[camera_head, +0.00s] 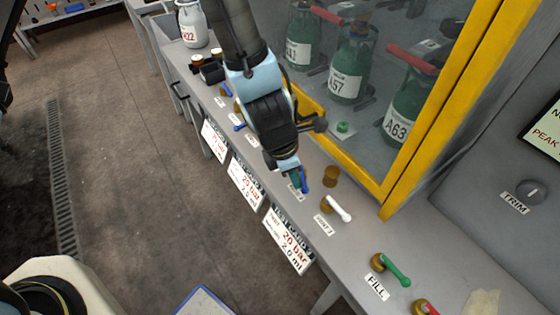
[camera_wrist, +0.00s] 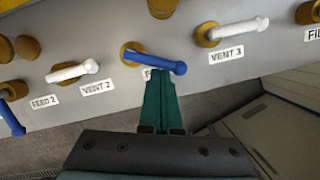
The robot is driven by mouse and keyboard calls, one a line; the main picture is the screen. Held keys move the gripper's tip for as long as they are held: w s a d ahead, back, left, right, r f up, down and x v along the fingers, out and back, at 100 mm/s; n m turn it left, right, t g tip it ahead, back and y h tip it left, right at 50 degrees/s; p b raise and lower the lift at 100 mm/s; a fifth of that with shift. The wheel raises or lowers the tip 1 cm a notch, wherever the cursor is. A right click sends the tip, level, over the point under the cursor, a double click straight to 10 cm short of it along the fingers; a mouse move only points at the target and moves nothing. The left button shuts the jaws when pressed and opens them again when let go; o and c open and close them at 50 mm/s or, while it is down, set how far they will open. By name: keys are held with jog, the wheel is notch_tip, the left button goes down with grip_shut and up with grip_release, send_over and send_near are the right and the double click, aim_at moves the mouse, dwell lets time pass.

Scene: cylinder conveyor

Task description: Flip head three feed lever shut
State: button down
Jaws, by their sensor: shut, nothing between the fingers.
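The head three feed lever (camera_wrist: 155,61) is a blue handle on a brass pivot. In the wrist view it points right and slightly down, along the panel. Its label is mostly hidden behind my fingers. In the head view the blue lever (camera_head: 305,178) shows just beside my fingertips. My gripper (camera_wrist: 160,76) is shut and empty, its green fingers together, with the tips at the lower edge of the blue handle. It also shows in the head view (camera_head: 295,180). I cannot tell whether the tips touch the handle.
The white VENT 3 lever (camera_wrist: 235,29) is close on the right; the white VENT 2 lever (camera_wrist: 72,71) is on the left. Another blue lever (camera_wrist: 11,119) points down at far left. A yellow-framed cabinet (camera_head: 440,110) with green bottles stands behind. A green FILL lever (camera_head: 396,270) is nearer.

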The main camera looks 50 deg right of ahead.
jog(key=n, duration=0.1)
jog(key=s+n, duration=0.1)
jog(key=shift+s+d+n+t, duration=0.1)
jog(key=shift+d+n+t, duration=0.2)
jog(key=shift+n, duration=0.1)
jog(key=shift+s, duration=0.1)
jog(key=shift+s+d, duration=0.15)
dwell(0.4)
dwell(0.4)
